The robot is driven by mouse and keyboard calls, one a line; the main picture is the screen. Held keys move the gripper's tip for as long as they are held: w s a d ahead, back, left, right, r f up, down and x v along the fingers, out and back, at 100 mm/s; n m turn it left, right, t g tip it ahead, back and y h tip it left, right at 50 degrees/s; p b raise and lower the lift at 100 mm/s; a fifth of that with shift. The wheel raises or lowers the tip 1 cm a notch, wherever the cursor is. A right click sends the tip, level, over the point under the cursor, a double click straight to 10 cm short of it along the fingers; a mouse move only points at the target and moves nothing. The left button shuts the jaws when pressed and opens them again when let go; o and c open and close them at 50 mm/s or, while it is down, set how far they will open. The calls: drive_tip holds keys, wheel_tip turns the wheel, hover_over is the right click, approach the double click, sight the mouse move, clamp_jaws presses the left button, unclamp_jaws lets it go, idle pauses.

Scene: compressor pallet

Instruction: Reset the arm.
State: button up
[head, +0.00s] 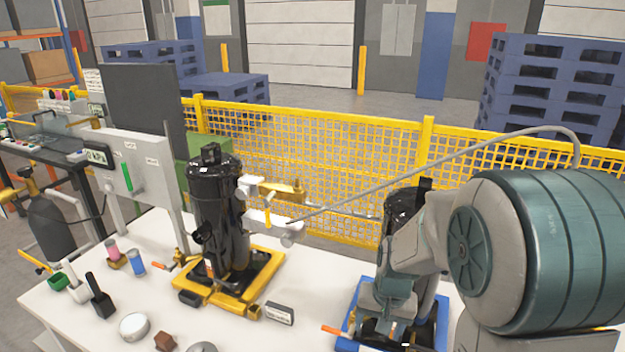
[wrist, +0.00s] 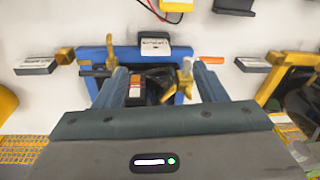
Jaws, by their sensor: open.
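My arm reaches in from the right in the head view. My gripper (head: 392,300) is low over the blue pallet frame (head: 352,315), in front of the black compressor (head: 402,203) there, which is mostly hidden by my arm. In the wrist view the two fingers of my gripper (wrist: 152,82) are apart. Between them show a dark part with an orange and white label (wrist: 137,90) and part of the blue frame (wrist: 97,53). A brass valve (wrist: 186,78) is close beside the right finger. I see nothing held; contact with these parts cannot be told.
A second black compressor (head: 218,205) stands on a yellow pallet frame (head: 258,275) to the left. A grey hose (head: 455,150) arches over my arm. The white table (head: 300,325) has bare room between the frames. A yellow mesh fence (head: 330,150) stands behind.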

drive_tip(key=s+r+n+t, duration=0.2)
drive_tip(key=s+r+n, duration=0.1)
drive_tip(key=s+r, duration=0.9)
drive_tip(key=s+d, duration=0.1)
drive_tip(key=s, duration=0.1)
drive_tip(key=shift+s+h, duration=0.3)
drive_tip(key=shift+h, duration=0.1)
